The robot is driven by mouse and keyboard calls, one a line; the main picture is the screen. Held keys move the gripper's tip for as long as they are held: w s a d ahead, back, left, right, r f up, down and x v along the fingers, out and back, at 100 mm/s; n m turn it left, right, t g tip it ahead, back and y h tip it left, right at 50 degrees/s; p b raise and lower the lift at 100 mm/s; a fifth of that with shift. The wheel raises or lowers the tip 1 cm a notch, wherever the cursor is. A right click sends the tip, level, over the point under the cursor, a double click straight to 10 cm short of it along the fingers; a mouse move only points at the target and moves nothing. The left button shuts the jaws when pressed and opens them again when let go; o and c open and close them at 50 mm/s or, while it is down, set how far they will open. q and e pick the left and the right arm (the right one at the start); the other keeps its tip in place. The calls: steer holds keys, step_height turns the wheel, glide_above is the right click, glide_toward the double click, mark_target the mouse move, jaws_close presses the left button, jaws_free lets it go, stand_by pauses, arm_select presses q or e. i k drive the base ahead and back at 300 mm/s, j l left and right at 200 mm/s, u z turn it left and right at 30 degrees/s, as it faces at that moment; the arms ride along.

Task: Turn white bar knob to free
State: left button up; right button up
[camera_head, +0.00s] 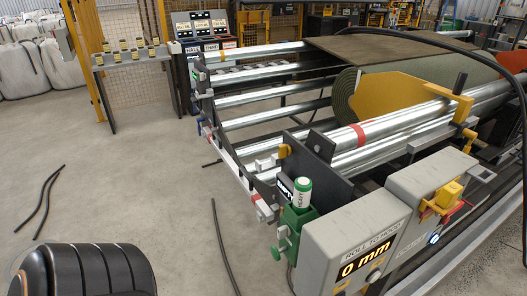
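I cannot single out the white bar knob with certainty. A pale bar (231,163) runs down the near-left edge of the roller frame, with a small red-and-white fitting (262,208) at its lower end. A small blue fitting (205,130) sits at its upper end. Knob settings are too small to read. Neither of my grippers is in view; nothing visible touches these parts.
The metal roller frame (262,98) carries a green turf roll (345,92). A green holder (296,219) with a white, green-capped marker (303,192) stands beside the grey box. Black hoses (224,250) lie on the floor. Open concrete floor (130,190) is at the left.

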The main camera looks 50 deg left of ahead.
mark_target(283, 232)
steer(key=k+j, duration=0.1)
steer(key=j, duration=1.7)
steer(key=k+j, duration=0.15)
steer(key=j, duration=0.75)
